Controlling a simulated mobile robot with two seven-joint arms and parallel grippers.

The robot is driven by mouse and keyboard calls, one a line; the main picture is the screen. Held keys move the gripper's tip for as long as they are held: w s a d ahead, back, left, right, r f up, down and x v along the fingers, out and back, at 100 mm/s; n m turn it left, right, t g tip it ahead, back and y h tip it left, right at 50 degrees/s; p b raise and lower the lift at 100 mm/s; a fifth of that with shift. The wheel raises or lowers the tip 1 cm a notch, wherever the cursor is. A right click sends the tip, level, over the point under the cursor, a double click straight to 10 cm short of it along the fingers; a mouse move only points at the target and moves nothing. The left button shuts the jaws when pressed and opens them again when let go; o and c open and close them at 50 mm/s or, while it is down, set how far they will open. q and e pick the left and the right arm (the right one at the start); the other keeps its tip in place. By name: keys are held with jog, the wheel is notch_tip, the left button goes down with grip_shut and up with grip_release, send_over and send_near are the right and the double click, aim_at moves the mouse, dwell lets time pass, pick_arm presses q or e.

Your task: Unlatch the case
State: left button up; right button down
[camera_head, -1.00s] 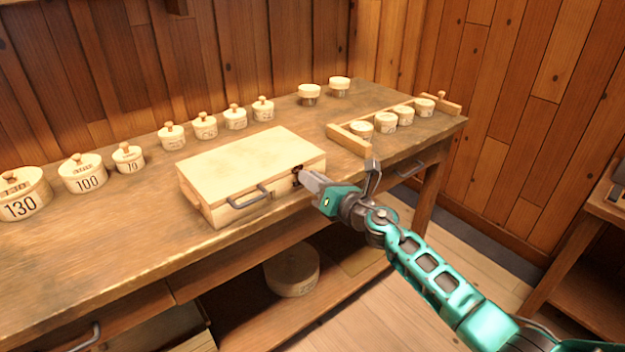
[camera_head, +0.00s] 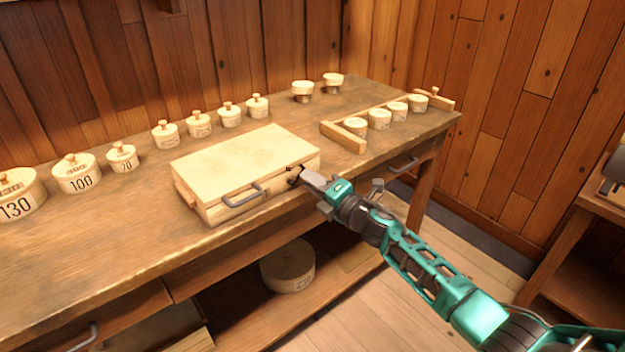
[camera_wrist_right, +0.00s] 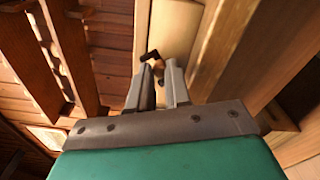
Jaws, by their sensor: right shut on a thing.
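The case (camera_head: 245,158) is a pale wooden box with its lid down, on the workbench near the front edge. A dark grey handle (camera_head: 243,195) is on its front. A dark latch (camera_head: 294,170) is at the right end of the front. My right gripper (camera_head: 304,176) is shut on the latch there, and its fingers hide part of it. In the right wrist view, the fingertips (camera_wrist_right: 163,68) are close together at a dark, coppery latch piece (camera_wrist_right: 152,57) against the pale case. My left gripper is not in view.
Lidded, numbered spool pots (camera_head: 77,173) line the back and left of the workbench (camera_head: 110,240). A wooden rack (camera_head: 345,138) with several small pots stands right of the case. A round box (camera_head: 288,268) sits on the lower shelf. The bench in front-left is clear.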

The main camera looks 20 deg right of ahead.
jog(key=shift+f+m, duration=0.2)
jog(key=shift+m, duration=0.3)
jog(key=c, duration=1.1)
grip_release()
jog(key=shift+o, duration=0.2)
jog(key=v, duration=1.3)
jog(key=shift+p, duration=0.4)
